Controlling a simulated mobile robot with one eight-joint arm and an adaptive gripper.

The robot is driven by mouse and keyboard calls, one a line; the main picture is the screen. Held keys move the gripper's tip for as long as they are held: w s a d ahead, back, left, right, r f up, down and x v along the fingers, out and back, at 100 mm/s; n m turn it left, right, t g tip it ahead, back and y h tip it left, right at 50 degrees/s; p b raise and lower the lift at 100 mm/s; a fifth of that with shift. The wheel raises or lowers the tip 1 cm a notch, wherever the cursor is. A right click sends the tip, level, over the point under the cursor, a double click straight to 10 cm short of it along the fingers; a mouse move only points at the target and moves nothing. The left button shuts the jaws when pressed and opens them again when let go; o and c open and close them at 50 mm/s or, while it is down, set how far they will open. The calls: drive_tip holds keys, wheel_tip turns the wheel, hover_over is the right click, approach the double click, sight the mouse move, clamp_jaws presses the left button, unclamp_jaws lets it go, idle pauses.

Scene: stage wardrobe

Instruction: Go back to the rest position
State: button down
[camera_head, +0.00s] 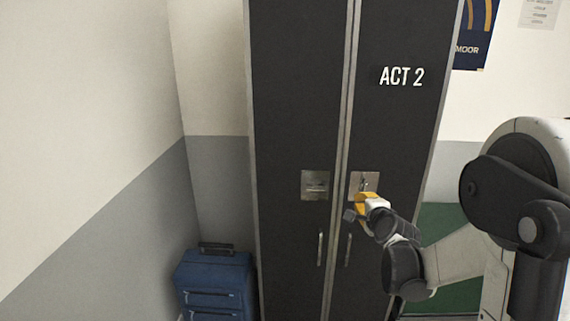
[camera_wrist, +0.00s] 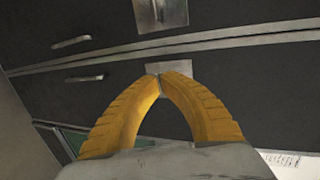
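My gripper (camera_head: 360,200) has yellow fingers and is in front of the right door of a dark wardrobe (camera_head: 295,100), just below the right metal lock plate (camera_head: 366,180). In the wrist view the two fingers of the gripper (camera_wrist: 160,74) arch inward and their tips meet; I see nothing held between them. The tips overlap the lower edge of a metal plate (camera_wrist: 182,66) in that view. I cannot tell whether they touch it. A small detail on the right lock plate is too small to make out.
The left door has its own metal plate (camera_head: 315,185). Vertical handles (camera_head: 320,249) (camera_head: 348,249) flank the centre seam, and both doors look shut. A blue suitcase (camera_head: 216,284) stands at the lower left by the wall. A green surface (camera_head: 442,230) lies behind my arm.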

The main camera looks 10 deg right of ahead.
drive_tip(key=s+a+r+n+g+y, duration=0.25)
drive_tip(key=s+a+n, duration=0.4)
drive_tip(key=a, duration=0.35)
drive_tip(key=s+a+f+n+g, duration=0.1)
drive_tip(key=s+a+n, duration=0.2)
drive_tip(key=s, duration=0.5)
drive_tip(key=s+a+f+n+g, duration=0.1)
drive_tip(key=s+a+n+g, duration=0.1)
drive_tip(key=s+n, duration=0.4)
drive_tip(key=s+a+f+n+g, duration=0.1)
drive_tip(key=s+a+n, duration=0.3)
drive_tip(key=s, duration=0.7)
drive_tip(key=shift+s+a+g, duration=0.2)
drive_tip(key=shift+a+g, duration=0.2)
drive_tip(key=shift+g, duration=0.05)
drive_tip(key=shift+f+n, duration=0.1)
drive_tip(key=shift+n, duration=0.15)
